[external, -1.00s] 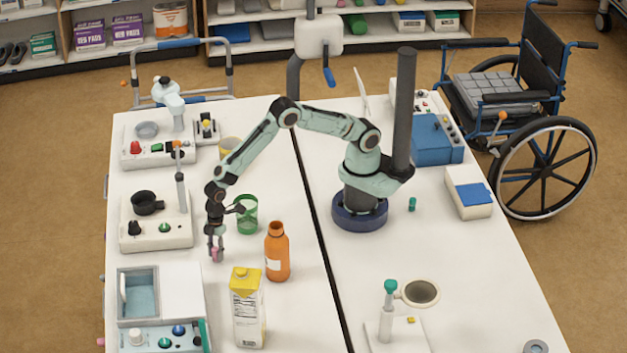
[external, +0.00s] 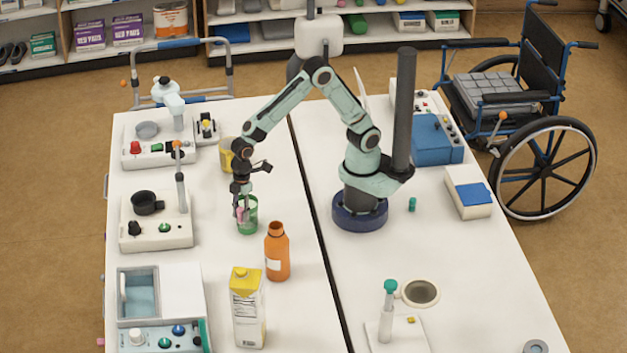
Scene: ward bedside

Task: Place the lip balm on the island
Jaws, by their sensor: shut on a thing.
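My gripper (external: 240,213) is shut on a small pink item, which I take to be the lip balm (external: 239,215). It points down over the left half of the white table, which I take to be the island (external: 200,255). In the picture, the pink item overlaps the green cup (external: 249,226). I cannot tell whether it is inside the cup, above it or just beside it. The fingers hide part of the item.
An orange bottle (external: 277,252) and a yellow-topped carton (external: 247,310) stand nearer the camera. A yellow mug (external: 226,155) is behind my gripper. Devices line the left edge, including one with a black cup (external: 147,203). A dark seam splits the table.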

